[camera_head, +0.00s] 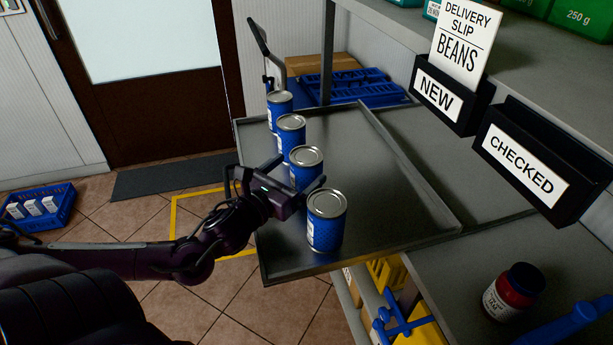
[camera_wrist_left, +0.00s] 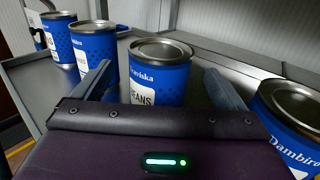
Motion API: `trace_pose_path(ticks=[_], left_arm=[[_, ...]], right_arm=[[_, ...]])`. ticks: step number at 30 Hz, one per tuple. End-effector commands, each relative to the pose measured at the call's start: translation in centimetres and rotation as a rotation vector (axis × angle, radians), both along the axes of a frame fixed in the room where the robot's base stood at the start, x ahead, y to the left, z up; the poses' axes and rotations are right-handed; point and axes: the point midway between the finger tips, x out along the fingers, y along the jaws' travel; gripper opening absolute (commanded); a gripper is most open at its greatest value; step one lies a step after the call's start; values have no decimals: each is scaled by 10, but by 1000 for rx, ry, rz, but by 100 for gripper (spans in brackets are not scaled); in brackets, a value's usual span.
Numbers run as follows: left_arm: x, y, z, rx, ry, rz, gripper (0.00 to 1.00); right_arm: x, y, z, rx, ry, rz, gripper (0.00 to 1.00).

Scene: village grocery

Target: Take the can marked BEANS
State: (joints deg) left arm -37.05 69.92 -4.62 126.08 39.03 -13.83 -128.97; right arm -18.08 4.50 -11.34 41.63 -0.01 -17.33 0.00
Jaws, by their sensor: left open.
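Several blue cans with silver lids stand upright in a row on a grey metal tray (camera_head: 385,215). My left gripper (camera_head: 303,171) is open at the third can from the back (camera_head: 307,174). Two more cans (camera_head: 291,138) (camera_head: 279,108) stand behind. My right gripper is not in view.
A delivery slip marked BEANS (camera_head: 465,42) stands in the holder marked NEW (camera_head: 440,98). A CHECKED holder (camera_head: 530,165) hangs beside it under the shelf. A red jar (camera_head: 513,292) stands at lower right. The tray's right half is clear.

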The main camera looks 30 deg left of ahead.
Motion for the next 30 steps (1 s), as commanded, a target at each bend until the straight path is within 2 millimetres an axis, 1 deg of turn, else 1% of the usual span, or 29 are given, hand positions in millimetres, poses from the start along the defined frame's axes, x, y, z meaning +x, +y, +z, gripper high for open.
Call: trace_pose_path(ticks=[1,4,9,13,21,30], left_arm=[[7,0,-1,0,-6,2,93],[18,0,-2,0,-6,2,93],[32,-1,-1,0,-3,3,93],[38,-2,-1,0,-2,1,93],[38,-2,-2,0,1,0,93],[38,-2,-2,0,0,0,53]], right_arm=[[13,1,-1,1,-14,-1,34],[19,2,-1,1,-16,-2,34],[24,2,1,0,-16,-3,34],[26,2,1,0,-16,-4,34],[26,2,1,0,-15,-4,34],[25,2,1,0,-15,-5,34]])
